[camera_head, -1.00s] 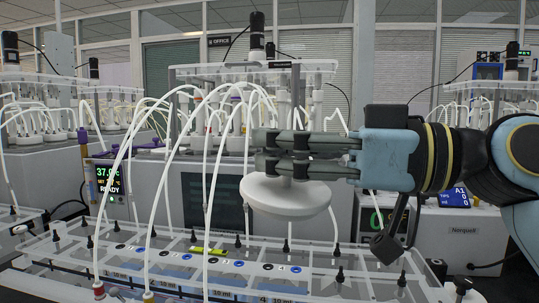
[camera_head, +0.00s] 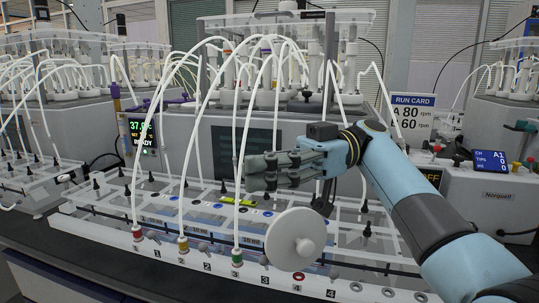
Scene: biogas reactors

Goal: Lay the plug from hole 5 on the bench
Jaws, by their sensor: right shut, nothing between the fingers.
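The white plug (camera_head: 290,243), a broad disc with a knob, is tilted with its knob side toward me. It is in front of the clear rack (camera_head: 100,222), over its front right part. I cannot tell whether it rests on the rack or is in the air. My right gripper (camera_head: 252,172) is above and left of the plug, apart from it, with its fingers shut and empty, pointing left. The dark bench (camera_head: 45,243) shows at lower left. Hole 5 cannot be made out. My left gripper is not in view.
White tubes arch from the reactor at the back to numbered ports on the rack's front, close to the right gripper. A grey unit (camera_head: 175,150) with a display stands behind. A run card (camera_head: 412,117) and a box marked Norquell (camera_head: 490,196) are at right.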

